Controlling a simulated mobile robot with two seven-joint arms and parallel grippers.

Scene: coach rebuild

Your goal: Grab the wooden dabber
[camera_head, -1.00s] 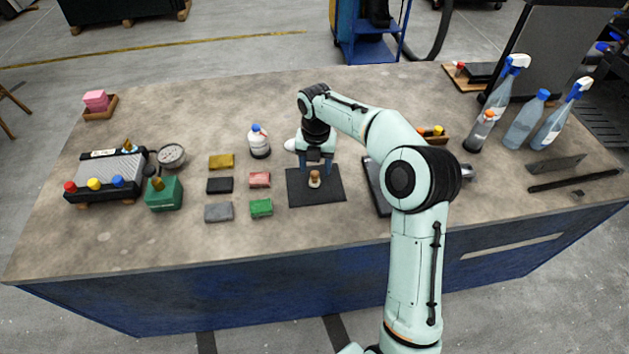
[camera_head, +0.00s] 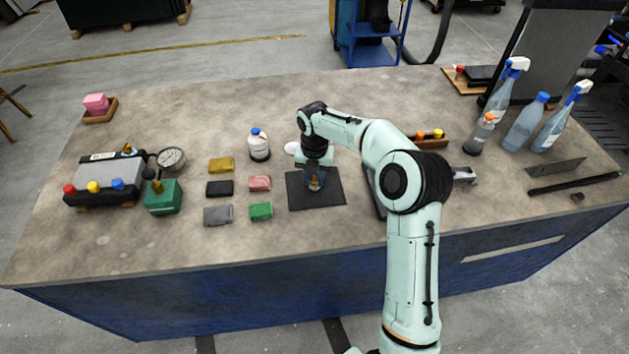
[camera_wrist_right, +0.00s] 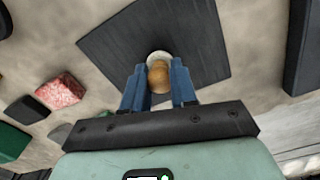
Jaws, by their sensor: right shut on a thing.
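The wooden dabber (camera_head: 315,185) stands on a dark square mat (camera_head: 330,199) near the middle of the bench. In the right wrist view its round tan wooden top (camera_wrist_right: 159,77) shows, with a pale rim at its far side. My right gripper (camera_head: 314,183) is down over the dabber. In the right wrist view its blue fingers (camera_wrist_right: 158,85) lie on both sides of the dabber and are shut on it. The fingers partly hide the dabber in the head view. My left gripper is not in view.
Several coloured blocks (camera_head: 260,211) lie left of the mat, and a white bottle (camera_head: 259,145) stands behind them. A dark tray (camera_head: 374,190) lies close on the right, partly behind my arm. Spray bottles (camera_head: 505,90) stand at the far right. The bench front is clear.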

